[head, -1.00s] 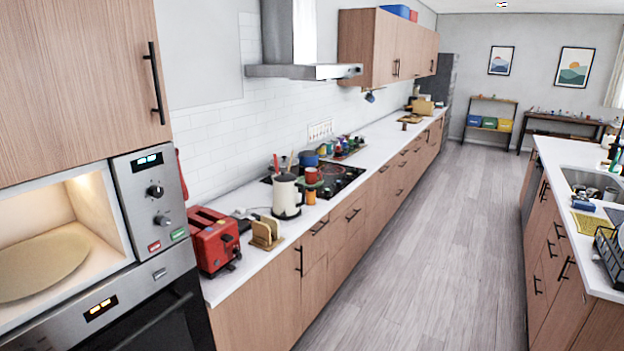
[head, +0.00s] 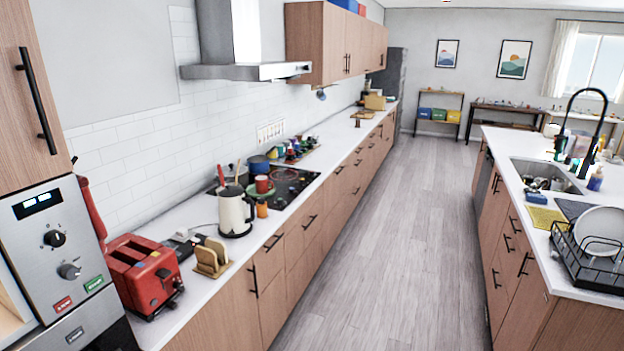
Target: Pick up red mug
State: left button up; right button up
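A red mug (head: 263,184) stands on the left counter in the head view, behind and right of the white kettle (head: 236,212). It appears to sit on a green dish (head: 259,194) near the front of the black cooktop (head: 292,184). The kettle is close to it and may hide a little of the dish's left side. Neither of my grippers shows in the head view, so I cannot see their state.
A red toaster (head: 143,273) and a wooden rack with bread slices (head: 212,258) stand nearer on the left counter. An orange jar (head: 262,209) is just before the mug. The island (head: 553,264) with sink and dish rack is right. The wooden floor (head: 385,235) between is clear.

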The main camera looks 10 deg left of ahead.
aim_at(263, 185)
jog(key=z, duration=0.35)
jog(key=i, duration=1.8)
jog(key=u, duration=0.45)
jog(key=i, duration=1.1)
jog(key=u, duration=0.85)
